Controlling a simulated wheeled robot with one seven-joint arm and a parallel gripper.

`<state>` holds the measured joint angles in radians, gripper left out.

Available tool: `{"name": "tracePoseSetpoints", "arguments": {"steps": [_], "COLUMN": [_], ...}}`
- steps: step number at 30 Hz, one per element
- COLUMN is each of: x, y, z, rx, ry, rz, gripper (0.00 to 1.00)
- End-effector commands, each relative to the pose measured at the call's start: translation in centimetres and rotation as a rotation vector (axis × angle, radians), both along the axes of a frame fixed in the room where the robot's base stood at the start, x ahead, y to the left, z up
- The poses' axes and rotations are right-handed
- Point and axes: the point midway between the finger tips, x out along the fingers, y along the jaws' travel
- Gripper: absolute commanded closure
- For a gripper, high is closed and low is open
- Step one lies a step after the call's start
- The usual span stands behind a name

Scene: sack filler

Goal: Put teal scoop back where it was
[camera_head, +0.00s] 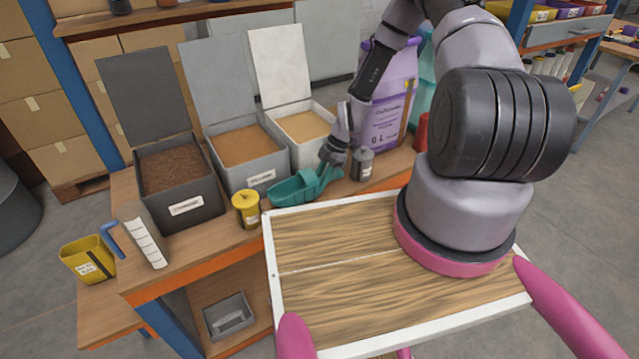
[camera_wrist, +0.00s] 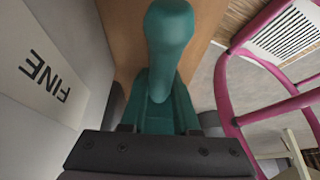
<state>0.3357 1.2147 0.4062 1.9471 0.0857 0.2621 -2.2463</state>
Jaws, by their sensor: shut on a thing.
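The teal scoop (camera_head: 296,189) is low over the workbench in front of the bins, its bowl pointing left in the head view. I cannot tell whether it touches the bench top. My gripper (camera_head: 328,168) is shut on it at its right end. In the wrist view the scoop (camera_wrist: 166,50) stretches away from my gripper (camera_wrist: 158,128), whose jaws are on either side of it. A bin wall marked FINE (camera_wrist: 45,75) stands close along the left there. Where the scoop lay before does not show.
Lidded bins stand behind: dark (camera_head: 186,209), grey (camera_head: 262,179) and white (camera_head: 308,153). A yellow jar (camera_head: 246,210) stands left of the scoop and a grey canister (camera_head: 362,165) right of it.

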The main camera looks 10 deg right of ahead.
Motion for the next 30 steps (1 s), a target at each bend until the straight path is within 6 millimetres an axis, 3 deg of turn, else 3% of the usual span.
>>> {"name": "tracePoseSetpoints", "arguments": {"steps": [10,11,13,23,30], "x": [0.0,0.0,0.0,0.0,0.6], "y": [0.0,0.0,0.0,0.0,-1.4], "z": [-0.6,-0.6,-0.6,-0.5,2.3], "rx": [0.000,0.000,-0.001,-0.001,-0.002], "ry": [0.000,-0.001,-0.001,-0.001,-0.005], "rz": [0.000,0.000,0.000,0.000,-0.003], "gripper": [1.00,0.67,0.41,0.41,0.41]}}
